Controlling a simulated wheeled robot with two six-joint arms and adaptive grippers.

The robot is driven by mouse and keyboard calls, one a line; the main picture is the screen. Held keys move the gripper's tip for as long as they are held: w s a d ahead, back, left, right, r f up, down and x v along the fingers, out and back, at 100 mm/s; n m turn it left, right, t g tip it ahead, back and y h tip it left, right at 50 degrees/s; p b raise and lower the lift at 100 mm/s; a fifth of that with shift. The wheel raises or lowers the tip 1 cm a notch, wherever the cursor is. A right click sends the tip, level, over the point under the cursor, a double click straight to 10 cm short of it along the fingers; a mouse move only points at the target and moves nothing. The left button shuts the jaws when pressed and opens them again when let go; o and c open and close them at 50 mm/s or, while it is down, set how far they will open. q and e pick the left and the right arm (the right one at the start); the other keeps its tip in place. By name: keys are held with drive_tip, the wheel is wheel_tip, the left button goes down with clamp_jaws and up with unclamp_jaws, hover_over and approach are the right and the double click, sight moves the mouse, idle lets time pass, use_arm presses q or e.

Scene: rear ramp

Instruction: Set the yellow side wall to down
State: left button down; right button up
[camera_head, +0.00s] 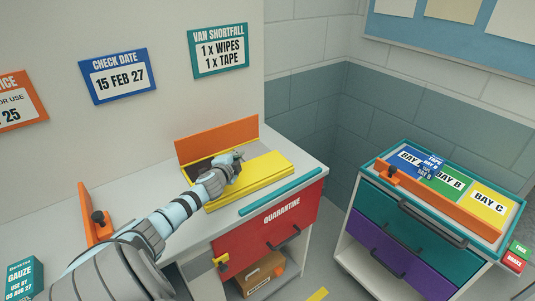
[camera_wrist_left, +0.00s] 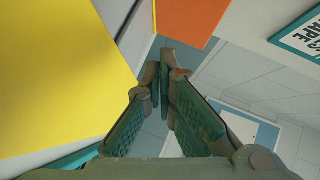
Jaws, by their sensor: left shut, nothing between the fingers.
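The yellow side wall (camera_head: 262,174) is on the counter, in front of an upright orange wall (camera_head: 215,139), with a dark grey strip between them. It looks low and broad, with a line along its front edge; I cannot tell its exact tilt. My left gripper (camera_head: 238,155) is over the yellow wall's far edge, shut and empty; contact cannot be told. In the left wrist view the yellow wall (camera_wrist_left: 60,75) fills the left side, beside the shut fingertips (camera_wrist_left: 165,60). The orange wall (camera_wrist_left: 193,20) is above them. My right gripper is not in view.
A teal strip (camera_head: 280,192) lies on the counter's front edge, above a red quarantine drawer (camera_head: 265,222). Another orange panel with a dark knob (camera_head: 98,217) stands at the left. A teal-rimmed cart (camera_head: 480,246) with bay labels stands at the right.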

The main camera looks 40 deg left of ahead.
use_arm(q)
drive_tip(key=shift+w+a+f+b, duration=0.1)
drive_tip(key=shift+a+f+b, duration=0.3)
drive_tip(key=shift+f, duration=0.25)
drive_tip(key=shift+w+a+f+b, duration=0.1)
drive_tip(key=shift+a+f+b, duration=0.25)
drive_tip(key=shift+f, duration=0.25)
wheel_tip(320, 180, up, 4)
drive_tip(key=p, duration=0.4)
drive_tip(key=shift+r, duration=0.1)
drive_tip(key=s+a+r+p, duration=0.1)
drive_tip(key=s+r+p, duration=0.2)
drive_tip(key=s+r, duration=0.4)
drive_tip(key=shift+f, duration=0.1)
